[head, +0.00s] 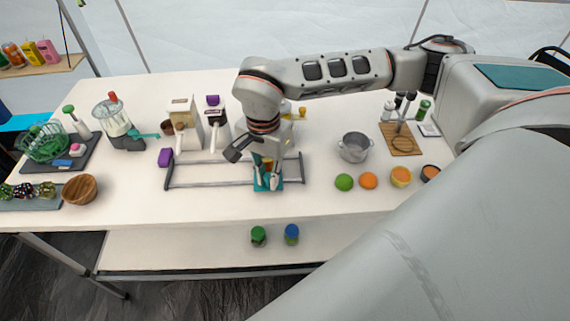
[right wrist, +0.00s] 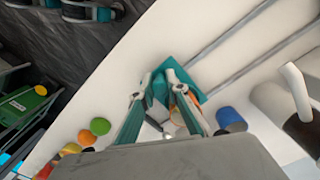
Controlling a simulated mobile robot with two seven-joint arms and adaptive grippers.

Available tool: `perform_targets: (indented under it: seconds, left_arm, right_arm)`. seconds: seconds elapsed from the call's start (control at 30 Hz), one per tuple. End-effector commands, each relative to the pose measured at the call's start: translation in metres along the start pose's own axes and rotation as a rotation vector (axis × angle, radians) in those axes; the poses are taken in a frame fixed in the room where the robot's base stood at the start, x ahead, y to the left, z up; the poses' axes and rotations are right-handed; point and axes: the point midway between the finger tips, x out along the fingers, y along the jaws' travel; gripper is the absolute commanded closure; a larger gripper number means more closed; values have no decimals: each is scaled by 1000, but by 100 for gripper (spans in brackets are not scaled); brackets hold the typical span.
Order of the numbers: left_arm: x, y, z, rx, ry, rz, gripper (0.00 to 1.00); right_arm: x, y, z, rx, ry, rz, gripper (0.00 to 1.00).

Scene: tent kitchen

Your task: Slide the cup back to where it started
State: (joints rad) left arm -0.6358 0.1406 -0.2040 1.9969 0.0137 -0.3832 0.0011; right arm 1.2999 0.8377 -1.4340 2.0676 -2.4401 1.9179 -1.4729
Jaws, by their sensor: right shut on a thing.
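A teal carriage (head: 262,186) sits at the right end of a grey rail frame (head: 215,186) on the white table. A small orange and yellow object (head: 267,163), which may be the cup, shows at the carriage under my right arm, partly hidden. My right gripper (head: 268,182) reaches down from above at the carriage. In the right wrist view my gripper (right wrist: 161,88) is shut with its fingertips at the teal carriage (right wrist: 190,74); what lies between the fingers is mostly hidden. My left gripper is not in view.
A grey pot (head: 353,148) and several fruits, including a lime (head: 344,182), stand right of the rails. A wooden bowl (head: 79,189) is at the left. The front strip of table is clear.

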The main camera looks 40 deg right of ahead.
Motion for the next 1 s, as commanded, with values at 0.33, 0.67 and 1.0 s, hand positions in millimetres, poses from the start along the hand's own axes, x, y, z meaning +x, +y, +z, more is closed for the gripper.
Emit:
perform_targets:
  seconds: [0.33,0.67,1.0]
  left_arm:
    - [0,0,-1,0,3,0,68]
    - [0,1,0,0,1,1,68]
    - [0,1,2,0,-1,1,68]
  right_arm:
    - [0,-23,13,-2,0,0,98]
    - [1,-36,21,0,1,1,98]
    - [1,-36,22,0,1,1,81]
